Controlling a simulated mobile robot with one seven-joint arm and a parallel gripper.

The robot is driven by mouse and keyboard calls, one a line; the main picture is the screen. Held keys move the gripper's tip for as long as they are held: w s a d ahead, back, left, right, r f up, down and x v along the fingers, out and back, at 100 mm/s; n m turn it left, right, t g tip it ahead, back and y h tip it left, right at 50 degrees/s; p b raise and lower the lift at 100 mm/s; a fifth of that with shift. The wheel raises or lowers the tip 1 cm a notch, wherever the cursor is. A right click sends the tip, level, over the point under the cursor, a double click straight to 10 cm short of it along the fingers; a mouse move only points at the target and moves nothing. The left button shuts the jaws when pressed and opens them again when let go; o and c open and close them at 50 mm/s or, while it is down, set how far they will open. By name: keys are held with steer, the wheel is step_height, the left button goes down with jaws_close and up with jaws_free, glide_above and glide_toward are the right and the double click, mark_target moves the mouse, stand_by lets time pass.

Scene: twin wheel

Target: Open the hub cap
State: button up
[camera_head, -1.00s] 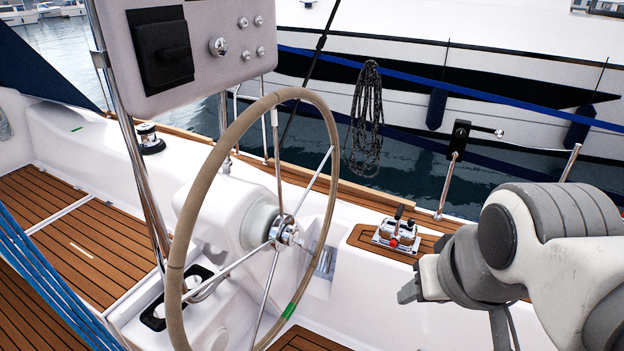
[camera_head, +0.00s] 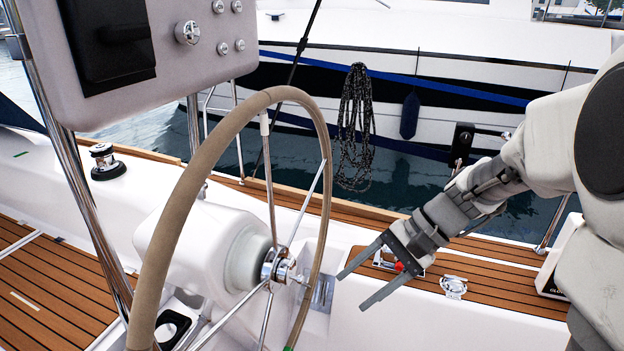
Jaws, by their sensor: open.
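The hub cap (camera_head: 283,268) is a small shiny metal piece at the centre of the steering wheel (camera_head: 190,191), where the spokes meet. It sits on the white pedestal (camera_head: 185,240). My gripper (camera_head: 350,290) comes in from the right. Its two grey fingers are spread apart and empty, pointing left toward the hub. A visible gap lies between the fingertips and the hub cap. Fine detail on the cap is too small to tell.
The wheel's tan rim and thin metal spokes stand around the hub. A grey instrument panel (camera_head: 180,80) hangs at upper left on a metal post (camera_head: 75,165). A control unit with a red knob (camera_head: 399,267) is partly hidden behind my gripper. Black rope (camera_head: 356,125) hangs behind.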

steer(key=w+d+f+m+t+y+b, duration=0.1)
steer(key=w+f+m+y+b, duration=0.35)
steer(key=w+f, duration=0.5)
steer(key=m+t+y+b, duration=0.4)
steer(key=m+t, duration=0.2)
steer(key=m, duration=0.2)
glide_toward(303, 280)
steer(key=shift+n, duration=0.25)
steer(key=b+x, duration=0.2)
steer(key=x, duration=0.6)
steer(key=shift+w+a+f, duration=0.15)
steer(key=shift+w+a, duration=0.05)
jaws_close()
